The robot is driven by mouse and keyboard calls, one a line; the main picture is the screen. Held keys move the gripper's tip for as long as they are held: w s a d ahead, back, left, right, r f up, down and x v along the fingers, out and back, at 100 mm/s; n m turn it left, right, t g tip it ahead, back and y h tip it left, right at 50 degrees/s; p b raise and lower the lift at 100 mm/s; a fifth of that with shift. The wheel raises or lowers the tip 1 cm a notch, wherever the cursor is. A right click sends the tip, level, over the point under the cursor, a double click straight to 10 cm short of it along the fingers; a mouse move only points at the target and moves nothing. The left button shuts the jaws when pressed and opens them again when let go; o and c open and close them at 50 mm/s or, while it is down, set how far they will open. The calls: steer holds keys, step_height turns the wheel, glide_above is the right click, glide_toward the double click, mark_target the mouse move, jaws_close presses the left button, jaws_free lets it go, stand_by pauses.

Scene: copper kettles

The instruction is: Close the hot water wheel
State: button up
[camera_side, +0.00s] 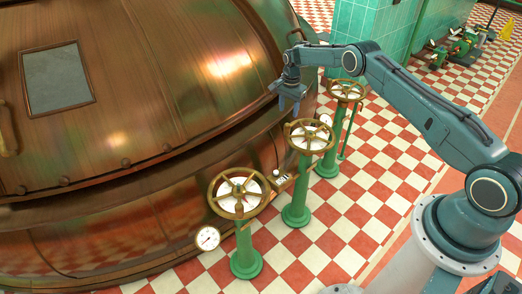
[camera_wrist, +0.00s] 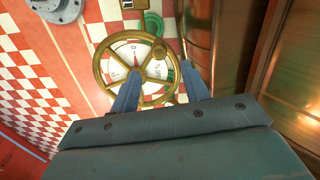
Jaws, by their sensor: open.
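Three brass handwheels with white dials stand on green pedestals beside the copper kettle: a near wheel (camera_side: 238,193), a middle wheel (camera_side: 310,136) and a far wheel (camera_side: 346,91). I cannot read which one is hot water. My gripper (camera_side: 289,108) points down, open and empty, above and left of the middle wheel in the side view. In the wrist view one wheel (camera_wrist: 133,42) lies beyond my open gripper (camera_wrist: 161,72). Its dial shows a red pointer and lettering too small to read.
The large copper kettle (camera_side: 150,95) fills the left, close to my gripper. A round gauge (camera_side: 207,238) sits by the near wheel. A green tiled pillar (camera_side: 375,30) stands behind. The red and white checkered floor (camera_side: 390,165) is clear right of the wheels.

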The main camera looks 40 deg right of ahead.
steer(key=shift+r, duration=2.1)
steer(key=shift+r, duration=0.1)
steer(key=s+a+r+n+t, duration=0.1)
steer(key=a+r+n, duration=0.1)
steer(key=r, duration=0.6)
steer(key=s+a+r+n, duration=0.1)
steer(key=s+a+r, duration=0.15)
steer(key=r, duration=0.55)
steer(key=s+a+r+n+t, duration=0.1)
steer(key=s+a+r+n, duration=0.15)
steer(key=s+r, duration=0.35)
steer(key=s+a+r+n+t, duration=0.15)
steer(key=s+a+r, duration=0.25)
steer(key=r, duration=0.5)
steer(key=s+a+r+n, duration=0.2)
steer(key=s+r, duration=0.1)
steer(key=s, duration=0.4)
steer(key=s+a+r+n, duration=0.2)
steer(key=s+r, duration=0.1)
steer(key=s, duration=0.5)
steer(key=s+a+f+n+t, duration=0.1)
steer(key=s+f+n, duration=0.1)
steer(key=s, duration=0.6)
steer(key=s+a+f+n+t, duration=0.1)
steer(key=s+a+f+n, duration=0.1)
steer(key=s, duration=0.6)
steer(key=shift+s+f+n, duration=0.35)
steer(key=shift+f+n, duration=0.05)
steer(key=shift+n, duration=0.1)
